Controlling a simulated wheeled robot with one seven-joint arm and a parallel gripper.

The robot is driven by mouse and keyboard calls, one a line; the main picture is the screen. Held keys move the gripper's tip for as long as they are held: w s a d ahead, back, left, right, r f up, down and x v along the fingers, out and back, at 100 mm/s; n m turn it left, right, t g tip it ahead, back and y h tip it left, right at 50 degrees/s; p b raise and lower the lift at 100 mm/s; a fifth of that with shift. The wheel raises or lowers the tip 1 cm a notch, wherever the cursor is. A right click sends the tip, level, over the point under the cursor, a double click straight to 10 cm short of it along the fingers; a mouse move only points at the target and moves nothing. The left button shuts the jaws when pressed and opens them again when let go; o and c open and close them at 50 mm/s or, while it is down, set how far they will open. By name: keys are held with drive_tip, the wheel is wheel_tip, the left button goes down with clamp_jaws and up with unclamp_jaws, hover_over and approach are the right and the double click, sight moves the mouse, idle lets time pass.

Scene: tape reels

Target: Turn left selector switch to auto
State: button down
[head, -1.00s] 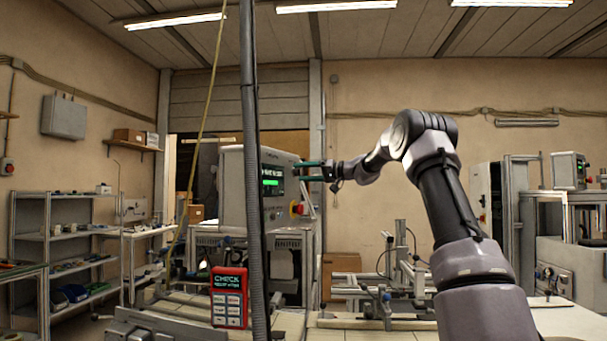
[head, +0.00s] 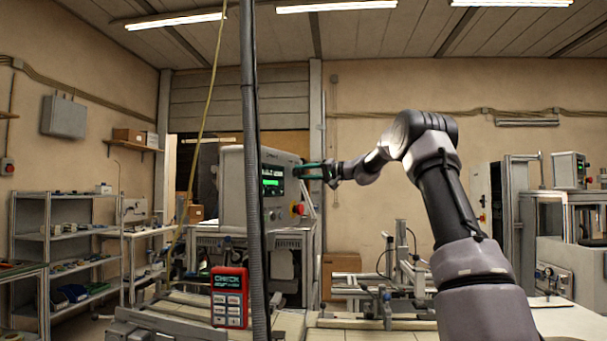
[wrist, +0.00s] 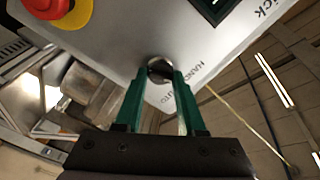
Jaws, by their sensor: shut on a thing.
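The selector switch (wrist: 159,67) is a small dark round knob with a metallic rim on the grey control panel (wrist: 120,40). Lettering that reads like HAND and AUTO is printed beside it. My gripper (wrist: 160,82) has two green fingers, one on each side of the knob, shut on it. The fingers hide part of the knob, and its pointer direction cannot be made out. In the head view my gripper (head: 308,171) reaches the front of the grey control box (head: 232,190); the knob is too small to tell there.
A red emergency stop button (wrist: 48,6) with a yellow base sits on the same panel; it also shows in the head view (head: 298,209). A lit green display (head: 271,182) is on the box. A red handheld device (head: 230,297) stands in front. A hose hangs nearby.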

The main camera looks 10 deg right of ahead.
drive_tip(key=m, duration=1.1)
drive_tip(key=shift+f, duration=0.2)
drive_tip(key=shift+m, duration=0.4)
drive_tip(key=c, duration=0.5)
unclamp_jaws()
drive_tip(key=v, duration=1)
drive_tip(key=shift+s+d, duration=0.2)
drive_tip(key=shift+d, duration=0.15)
